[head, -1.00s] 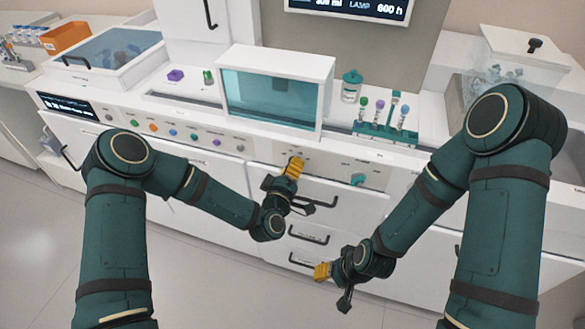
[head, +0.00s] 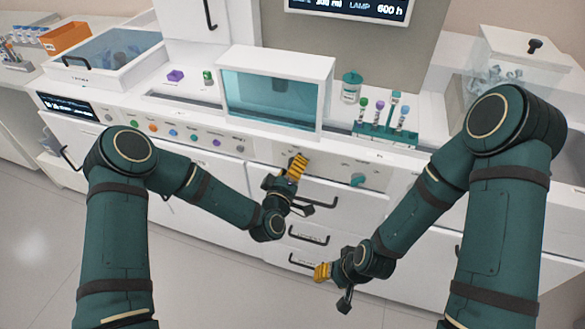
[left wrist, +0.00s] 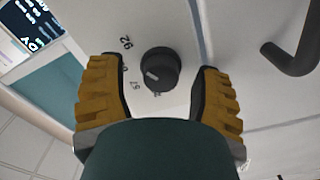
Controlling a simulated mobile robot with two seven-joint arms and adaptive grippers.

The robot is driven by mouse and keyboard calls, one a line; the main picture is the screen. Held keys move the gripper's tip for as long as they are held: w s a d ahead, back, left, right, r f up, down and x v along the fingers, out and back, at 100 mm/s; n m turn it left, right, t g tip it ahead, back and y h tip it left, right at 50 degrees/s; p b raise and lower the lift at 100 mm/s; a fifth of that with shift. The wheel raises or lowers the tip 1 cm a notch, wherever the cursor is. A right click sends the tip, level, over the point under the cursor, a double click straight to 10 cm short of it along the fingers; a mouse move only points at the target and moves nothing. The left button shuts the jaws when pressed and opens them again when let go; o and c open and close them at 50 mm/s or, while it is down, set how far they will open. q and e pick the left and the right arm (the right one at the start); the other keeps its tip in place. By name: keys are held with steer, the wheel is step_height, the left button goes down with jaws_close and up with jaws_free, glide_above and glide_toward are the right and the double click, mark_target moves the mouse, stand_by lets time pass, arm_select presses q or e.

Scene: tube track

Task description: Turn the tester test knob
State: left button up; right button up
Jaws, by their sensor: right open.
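A round dark knob (left wrist: 160,68) with a pale pointer line sits on a white panel with printed numbers around it in the left wrist view. My left gripper (head: 298,165) is at the front panel below the teal-windowed box. In the left wrist view its yellow-padded fingers (left wrist: 158,95) are open, one on each side of the knob, with visible gaps to it. In the head view the gripper hides most of this spot. My right gripper (head: 322,271) is open and empty, low in front of the drawers.
A teal knob (head: 358,180) sits on the same panel to the right. A row of coloured buttons (head: 173,134) is to the left. Drawer handles (head: 309,235) stick out below. A teal tube rack (head: 386,131) stands on the counter above.

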arm_select(q)
steer(key=v, duration=1.2)
stand_by(0.4)
steer(key=s+f+m+g, duration=0.4)
steer(key=f+m+g, duration=0.1)
steer(key=f+g, duration=0.35)
steer(key=s+a+f+m+g+y, duration=0.1)
steer(key=s+a+f+g, duration=0.4)
steer(key=s, duration=0.5)
steer(key=shift+a+f+m+g+y, duration=0.15)
steer(key=shift+a+m+g+y, duration=0.2)
steer(key=shift+a+g, duration=0.5)
steer(key=shift+d, duration=0.15)
